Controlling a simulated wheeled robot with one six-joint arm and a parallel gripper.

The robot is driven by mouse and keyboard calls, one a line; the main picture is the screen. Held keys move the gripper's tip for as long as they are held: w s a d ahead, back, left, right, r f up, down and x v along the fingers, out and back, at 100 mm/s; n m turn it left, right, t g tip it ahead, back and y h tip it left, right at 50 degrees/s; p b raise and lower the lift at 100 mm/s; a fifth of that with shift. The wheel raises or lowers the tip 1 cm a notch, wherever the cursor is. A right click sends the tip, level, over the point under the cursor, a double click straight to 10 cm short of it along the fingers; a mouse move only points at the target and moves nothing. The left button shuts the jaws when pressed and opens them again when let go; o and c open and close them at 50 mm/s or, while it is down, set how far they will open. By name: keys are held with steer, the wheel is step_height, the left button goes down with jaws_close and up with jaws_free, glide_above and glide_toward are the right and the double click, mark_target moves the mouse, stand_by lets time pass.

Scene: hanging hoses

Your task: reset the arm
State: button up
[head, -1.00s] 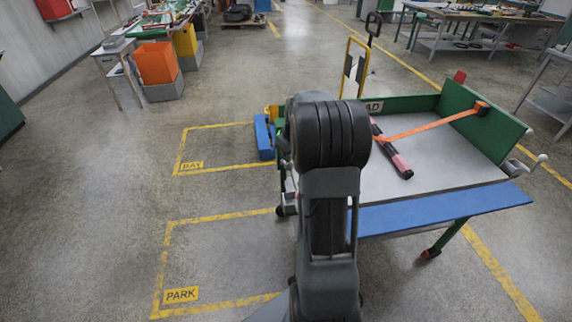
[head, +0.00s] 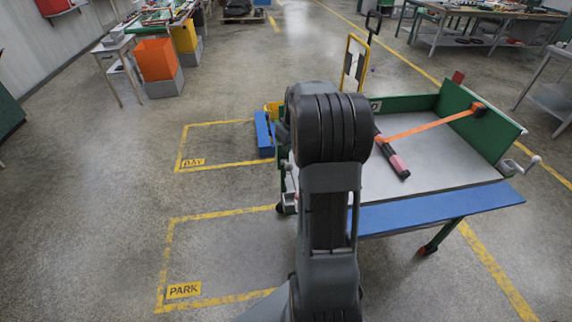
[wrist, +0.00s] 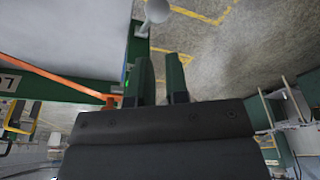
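My arm stands upright and folded in the middle of the head view, in front of the left end of a green-walled cart (head: 430,180). My gripper is hidden behind it there. In the wrist view my gripper (wrist: 162,75) shows two dark fingers with a gap between them and nothing in the gap. An orange hose or strap (head: 430,127) runs across the cart from its back right wall to behind my arm. It also shows in the wrist view (wrist: 60,78), left of the fingers. Whether it touches my gripper is unclear.
A black-and-pink tool (head: 393,158) lies on the cart top, and a blue ledge (head: 440,208) runs along its front. A crank (head: 525,166) sticks out at the right. Yellow-marked floor areas, including PARK (head: 184,290), are clear at left. Bins and benches stand farther back.

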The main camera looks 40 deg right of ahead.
stand_by(0.4)
steer(key=shift+s+a+f+m, duration=0.1)
steer(key=shift+s+f+m, duration=0.15)
steer(key=shift+m, duration=0.35)
steer(key=s+a+r, duration=0.3)
steer(key=s+a, duration=0.5)
steer(key=a, duration=0.3)
steer(key=s+a+r+t, duration=0.1)
steer(key=s+a+r, duration=0.2)
steer(key=s+a, duration=0.6)
steer(key=a, duration=0.3)
steer(key=shift+a, duration=0.25)
steer(key=shift+d+r, duration=0.15)
